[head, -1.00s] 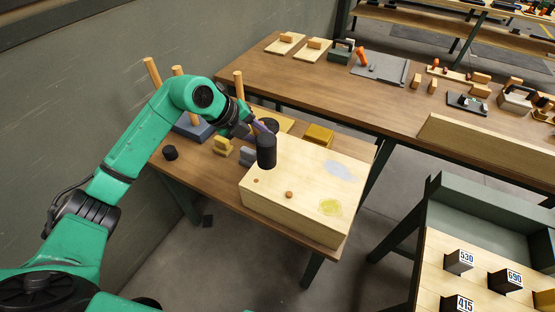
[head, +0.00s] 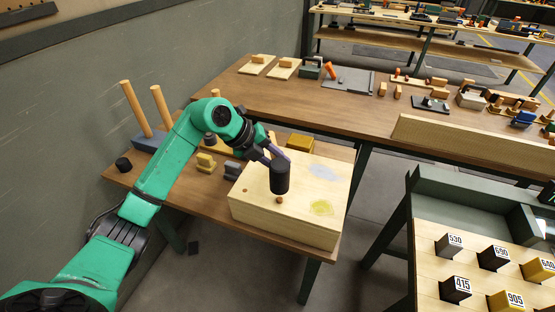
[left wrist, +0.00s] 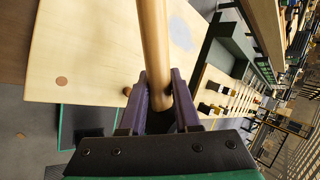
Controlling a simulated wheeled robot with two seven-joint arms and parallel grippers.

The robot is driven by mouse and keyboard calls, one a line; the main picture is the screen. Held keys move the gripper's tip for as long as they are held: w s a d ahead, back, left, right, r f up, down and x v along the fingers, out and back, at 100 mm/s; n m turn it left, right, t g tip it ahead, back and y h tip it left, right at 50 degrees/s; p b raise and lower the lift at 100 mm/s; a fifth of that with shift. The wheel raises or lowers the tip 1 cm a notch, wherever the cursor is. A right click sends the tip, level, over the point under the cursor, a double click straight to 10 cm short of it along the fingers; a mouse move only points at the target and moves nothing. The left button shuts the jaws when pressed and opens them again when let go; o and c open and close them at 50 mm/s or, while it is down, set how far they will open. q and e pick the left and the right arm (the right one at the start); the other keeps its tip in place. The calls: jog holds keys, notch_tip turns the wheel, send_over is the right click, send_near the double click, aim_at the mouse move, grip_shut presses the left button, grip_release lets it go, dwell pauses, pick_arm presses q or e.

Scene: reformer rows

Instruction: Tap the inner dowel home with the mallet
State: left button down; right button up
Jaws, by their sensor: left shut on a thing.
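The pale wooden box (head: 262,211) stands on the near end of the brown bench. A round dowel (head: 280,200) stands up a little from its top; in the left wrist view it peeks out (left wrist: 127,91) beside a finger. A second dowel end (head: 243,189) looks about flush and shows as a flat disc (left wrist: 62,82). My left gripper (left wrist: 160,105) is shut on the mallet's wooden handle (left wrist: 154,45). The mallet's black head (head: 280,176) appears just above or behind the standing dowel; I cannot tell whether they touch. My right gripper is not in view.
Grey (head: 323,170) and yellow (head: 321,207) patches mark the box top. Yellow (head: 206,163) and grey (head: 232,170) blocks stand left of it, and a black cylinder (head: 123,164) farther left. A numbered-block tray (head: 432,265) stands at right.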

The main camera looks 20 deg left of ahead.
pick_arm(q)
jog(key=shift+r, duration=0.1)
notch_tip(320, 180, down, 6)
jog(key=b, duration=0.4)
jog(key=shift+b, duration=0.35)
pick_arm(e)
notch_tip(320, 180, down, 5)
pick_arm(q)
jog(key=shift+w+r+p, duration=0.1)
jog(key=shift+r+p, duration=0.3)
jog(key=shift+p, duration=0.15)
notch_tip(320, 180, up, 4)
jog(key=p, duration=0.3)
jog(key=shift+r+p, duration=0.1)
jog(key=shift+p, duration=0.25)
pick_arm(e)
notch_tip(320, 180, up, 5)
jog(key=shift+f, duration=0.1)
pick_arm(q)
jog(key=shift+r, duration=0.25)
jog(key=shift+f, duration=0.1)
